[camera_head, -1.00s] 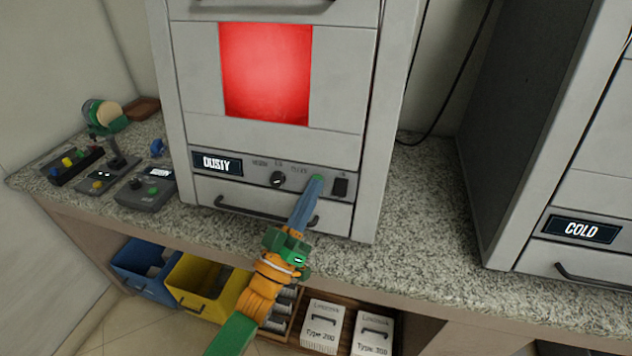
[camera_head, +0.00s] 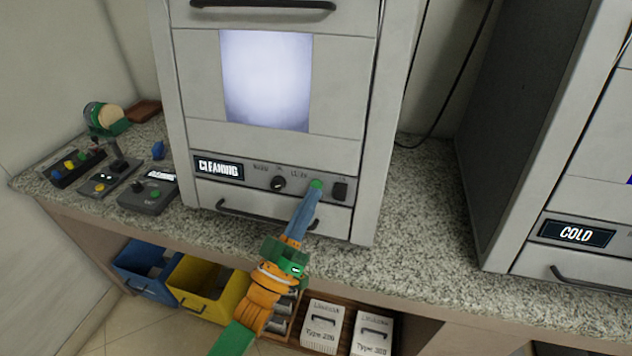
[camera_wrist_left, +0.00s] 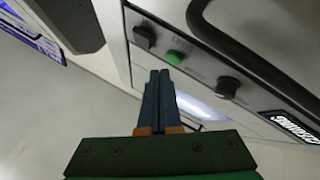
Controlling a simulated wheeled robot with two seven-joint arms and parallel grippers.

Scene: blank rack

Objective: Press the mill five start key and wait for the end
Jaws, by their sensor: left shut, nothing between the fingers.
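The grey machine with a lit whitish window (camera_head: 266,82) has a panel display (camera_head: 218,168) reading CLEANING. I cannot read a mill number on it. A green round key (camera_head: 317,184) sits on its panel between a dark knob (camera_head: 278,183) and a dark switch (camera_head: 340,191). The key also shows in the left wrist view (camera_wrist_left: 175,58). My left gripper (camera_head: 312,195) is shut and empty, its blue-grey fingertips just below and in front of the key. In the wrist view the fingertips (camera_wrist_left: 160,73) lie beside the key, seemingly a little apart from it. My right gripper is not in view.
A second machine at right has a COLD display (camera_head: 577,234). A grey control box (camera_head: 147,192) with a green button and other small control boxes stand on the granite counter at left. Blue (camera_head: 150,268) and yellow bins (camera_head: 208,285) and white boxes are below.

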